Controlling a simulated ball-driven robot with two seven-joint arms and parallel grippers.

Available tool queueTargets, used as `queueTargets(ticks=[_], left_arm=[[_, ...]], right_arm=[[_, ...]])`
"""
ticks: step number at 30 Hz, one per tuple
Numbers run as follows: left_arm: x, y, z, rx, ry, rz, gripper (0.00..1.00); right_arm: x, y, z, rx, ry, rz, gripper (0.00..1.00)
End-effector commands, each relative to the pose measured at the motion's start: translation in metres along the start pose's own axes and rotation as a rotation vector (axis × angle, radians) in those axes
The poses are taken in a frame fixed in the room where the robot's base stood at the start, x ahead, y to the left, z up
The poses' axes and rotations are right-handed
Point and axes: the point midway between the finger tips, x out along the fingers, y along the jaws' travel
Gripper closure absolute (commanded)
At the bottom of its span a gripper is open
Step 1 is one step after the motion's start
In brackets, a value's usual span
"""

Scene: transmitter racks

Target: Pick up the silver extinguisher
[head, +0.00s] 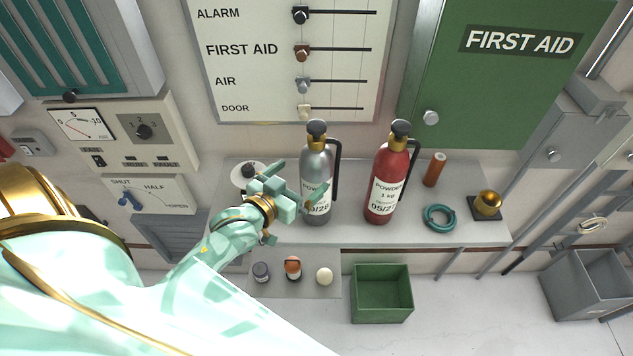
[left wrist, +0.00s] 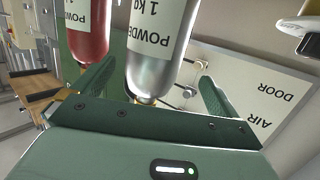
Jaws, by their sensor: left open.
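The silver extinguisher (head: 318,164) stands upright on the grey shelf, with a black handle and a white label. My left gripper (head: 299,184) is open at its left side, and one finger overlaps its label in the head view. In the left wrist view the silver extinguisher (left wrist: 158,45) shows between the two spread fingers of the left gripper (left wrist: 156,84), with gaps on both sides. I cannot tell whether a finger touches it. My right gripper is not in view.
A red extinguisher (head: 386,184) stands close on the right and shows in the left wrist view (left wrist: 88,28). An orange cylinder (head: 434,169), teal ring (head: 427,218) and brass knob (head: 488,203) are farther right. A green bin (head: 381,312) is below the shelf (head: 340,236).

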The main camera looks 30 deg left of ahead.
Motion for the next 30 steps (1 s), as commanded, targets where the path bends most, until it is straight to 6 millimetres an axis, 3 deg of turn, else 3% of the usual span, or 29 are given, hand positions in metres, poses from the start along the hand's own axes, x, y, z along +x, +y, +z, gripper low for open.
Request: queueTargets(ticks=[7,15,23,30], left_arm=[[0.023,0.002,0.000,-0.001,-0.001,0.000,0.01],[0.063,0.008,0.002,0.001,-0.001,0.000,0.01],[0.067,0.008,0.003,0.001,-0.002,0.000,0.01],[0.067,0.008,0.003,0.001,-0.002,0.000,0.65]], right_arm=[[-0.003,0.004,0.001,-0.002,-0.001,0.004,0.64],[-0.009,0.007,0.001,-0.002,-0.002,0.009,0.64],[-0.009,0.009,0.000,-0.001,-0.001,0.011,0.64],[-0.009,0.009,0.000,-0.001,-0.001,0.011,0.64]])
